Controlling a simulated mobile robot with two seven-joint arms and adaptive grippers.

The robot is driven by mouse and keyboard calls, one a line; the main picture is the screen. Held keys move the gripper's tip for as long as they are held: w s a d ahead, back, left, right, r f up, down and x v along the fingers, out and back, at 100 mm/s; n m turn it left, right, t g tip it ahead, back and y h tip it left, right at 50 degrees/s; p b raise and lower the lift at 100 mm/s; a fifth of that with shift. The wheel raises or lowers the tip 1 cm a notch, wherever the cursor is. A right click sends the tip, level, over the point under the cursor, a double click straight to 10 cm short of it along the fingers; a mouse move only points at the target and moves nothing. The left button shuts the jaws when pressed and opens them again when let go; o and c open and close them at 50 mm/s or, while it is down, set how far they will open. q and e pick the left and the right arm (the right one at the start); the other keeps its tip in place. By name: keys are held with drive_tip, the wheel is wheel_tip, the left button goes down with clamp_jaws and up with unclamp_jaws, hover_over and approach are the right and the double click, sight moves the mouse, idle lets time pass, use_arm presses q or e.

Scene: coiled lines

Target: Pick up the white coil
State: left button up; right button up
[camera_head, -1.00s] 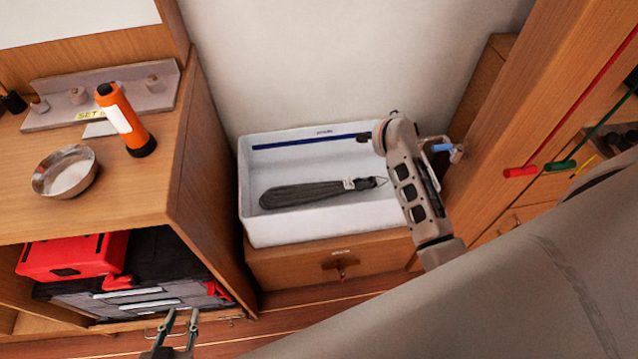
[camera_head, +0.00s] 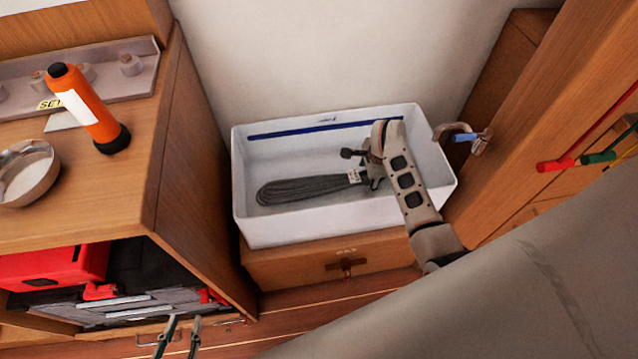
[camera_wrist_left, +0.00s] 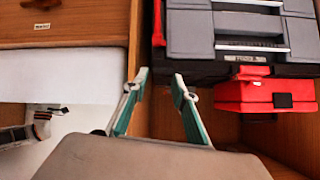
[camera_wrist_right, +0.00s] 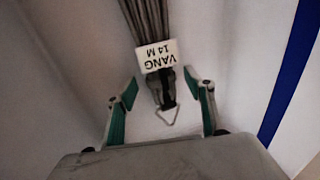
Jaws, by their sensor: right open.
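No white coil is in view. A dark grey coil (camera_head: 305,189) lies in a white bin (camera_head: 290,235). Its tag (camera_wrist_right: 158,56) reads "VANG 14 M" in the right wrist view, with a metal fitting (camera_wrist_right: 168,105) at its end. My right gripper (camera_head: 362,168) is over the bin at the coil's tagged end; it also shows in the right wrist view (camera_wrist_right: 161,82). It is open, its fingers either side of the fitting, not visibly shut on it. My left gripper (camera_head: 182,322) is low by the cabinet, fingers apart and empty; the left wrist view shows it too (camera_wrist_left: 159,76).
An orange flashlight (camera_head: 90,108) and a metal bowl (camera_head: 28,172) stand on the left cabinet. Red and dark cases (camera_head: 55,262) fill its lower shelf. Right of the bin are a blue-handled hook (camera_head: 466,137) and a wooden post. Red and green handles (camera_head: 556,165) hang farther right.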

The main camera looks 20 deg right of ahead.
drive_tip(key=shift+f, duration=0.45)
use_arm(q)
drive_tip(key=shift+w+r, duration=0.15)
drive_tip(key=shift+r, duration=0.1)
use_arm(e)
drive_tip(key=shift+w+r, duration=0.15)
clamp_jaws()
use_arm(q)
drive_tip(key=shift+f, duration=0.2)
